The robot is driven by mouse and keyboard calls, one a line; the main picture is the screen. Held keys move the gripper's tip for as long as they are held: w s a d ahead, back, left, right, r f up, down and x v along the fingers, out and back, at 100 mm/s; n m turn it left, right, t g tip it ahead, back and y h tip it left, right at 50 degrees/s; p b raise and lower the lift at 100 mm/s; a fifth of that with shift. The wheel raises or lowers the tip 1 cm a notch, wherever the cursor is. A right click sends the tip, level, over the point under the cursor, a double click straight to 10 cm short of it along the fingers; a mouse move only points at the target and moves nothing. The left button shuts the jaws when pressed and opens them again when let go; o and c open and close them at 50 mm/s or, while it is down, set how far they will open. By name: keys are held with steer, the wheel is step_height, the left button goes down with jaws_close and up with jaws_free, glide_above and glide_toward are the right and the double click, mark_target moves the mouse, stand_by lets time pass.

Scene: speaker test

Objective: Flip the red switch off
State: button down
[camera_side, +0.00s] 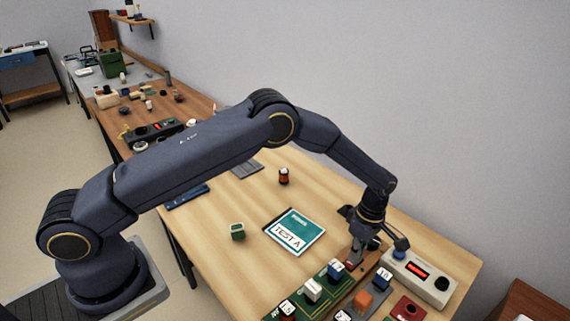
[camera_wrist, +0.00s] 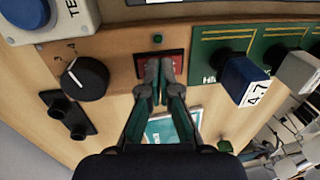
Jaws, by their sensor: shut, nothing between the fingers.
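The red switch (camera_wrist: 176,66) sits in a dark frame on a wooden panel (camera_wrist: 118,60) in the wrist view. In the side view my gripper (camera_side: 355,264) points down at the panel near the table's right end, and the switch is mostly hidden by the fingers.
A black knob (camera_wrist: 85,78) and a dark terminal block (camera_wrist: 68,114) flank the switch. A green board (camera_wrist: 215,45) with a blue block (camera_wrist: 245,80) lies on its other side. A grey meter (camera_side: 418,277) with a red display stands close right. A TEST A booklet (camera_side: 296,231) lies nearby.

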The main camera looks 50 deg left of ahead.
mark_target(351, 263)
step_height(351, 263, up, 14)
steer(key=s, duration=0.1)
steer(key=shift+s, duration=0.2)
stand_by(0.4)
